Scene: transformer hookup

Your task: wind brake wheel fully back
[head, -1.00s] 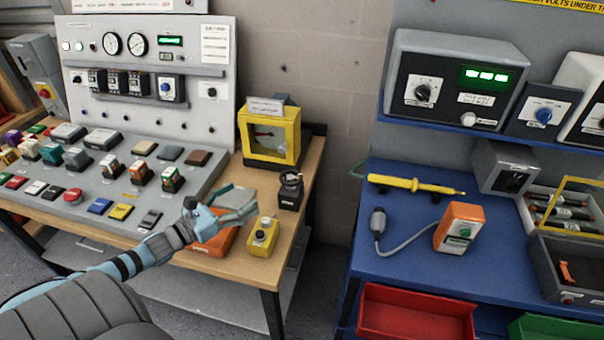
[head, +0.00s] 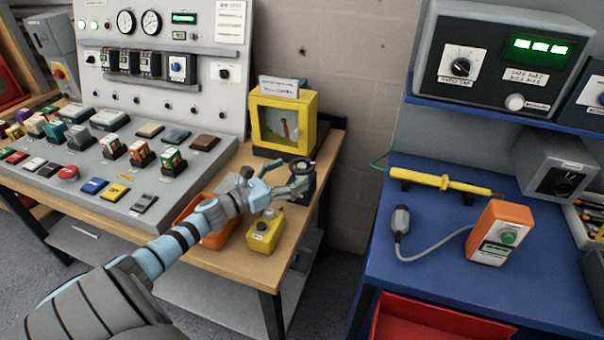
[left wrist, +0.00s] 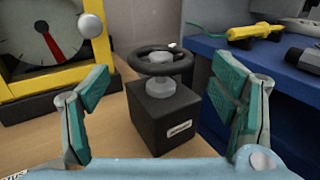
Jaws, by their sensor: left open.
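The brake wheel (left wrist: 162,60) is a black handwheel with a grey hub on a black box (left wrist: 163,115) with a small label. In the head view the wheel (head: 302,166) stands near the right end of the wooden bench, partly hidden by my gripper. My left gripper (head: 284,180) is open at the near left side of the wheel. In the left wrist view its fingers (left wrist: 165,110) are spread to either side of the box, with the wheel ahead between them. They appear apart from it. My right gripper is not in view.
A yellow-framed gauge (head: 285,122) with a red needle stands behind the wheel. A yellow button box (head: 264,235) and an orange bin (head: 215,238) sit in front. A blue table (head: 400,270) lies to the right, across a gap.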

